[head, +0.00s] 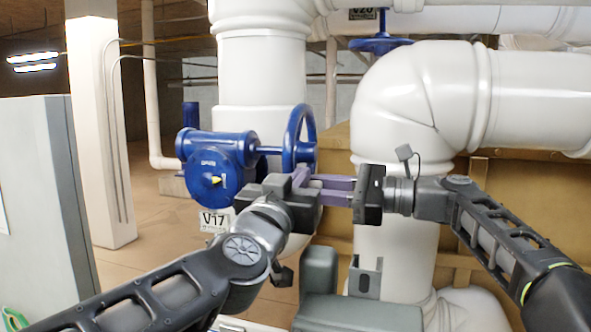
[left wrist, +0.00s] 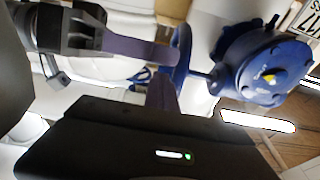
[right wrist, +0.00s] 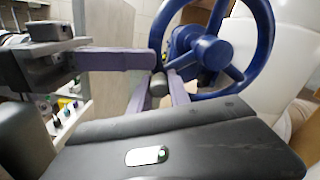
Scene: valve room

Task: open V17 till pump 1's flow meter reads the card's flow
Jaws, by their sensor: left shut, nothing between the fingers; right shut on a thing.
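The V17 valve (head: 215,160) is a blue body with a yellow pointer on its dial and a V17 tag (head: 214,221) below. Its blue handwheel (head: 300,135) is nearly edge-on in the head view; it also shows in the left wrist view (left wrist: 182,45) and right wrist view (right wrist: 258,35). My right gripper (head: 322,188) reaches in from the right and is shut on the wheel's rim, though the contact is partly hidden. My left gripper (head: 298,178) is shut and empty, close to the lower wheel and the right fingers. No flow meter or card is readable.
Large white pipes (head: 425,95) stand behind and to the right. Another blue handwheel (head: 380,44) is above. A grey cabinet (head: 40,170) stands at left, near a white column (head: 98,120). The two grippers are crowded together.

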